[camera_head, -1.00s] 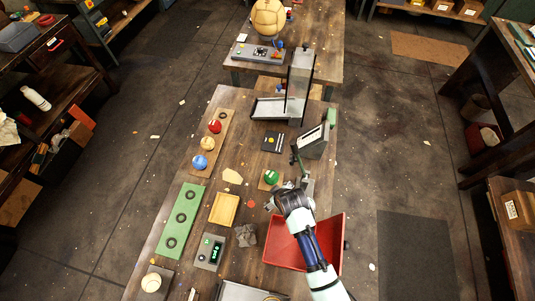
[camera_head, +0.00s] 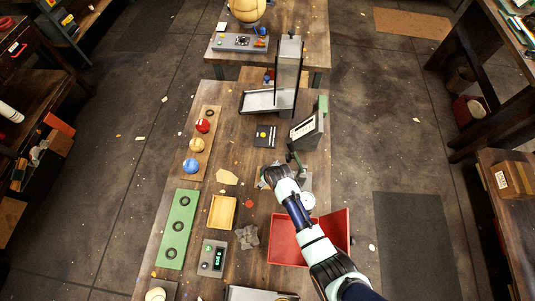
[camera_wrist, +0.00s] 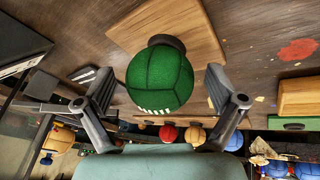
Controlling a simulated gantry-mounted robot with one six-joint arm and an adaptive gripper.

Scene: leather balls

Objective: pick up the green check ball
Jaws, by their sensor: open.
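The green ball (camera_wrist: 160,76) with white stitching fills the middle of the wrist view. It rests at a dark ring on a square wooden board (camera_wrist: 190,28). My gripper (camera_head: 274,178) is over the spot of the ball in the head view and hides it there. In the wrist view my open fingers stand on the left and right of the ball, with a gap on each side. The ball is not held.
A wooden rack (camera_head: 201,143) with red, tan and blue balls stands at the left, above a green ringed board (camera_head: 178,229). A grey box-like device (camera_head: 307,130) stands close behind my gripper. A red bin (camera_head: 284,240) lies under my arm.

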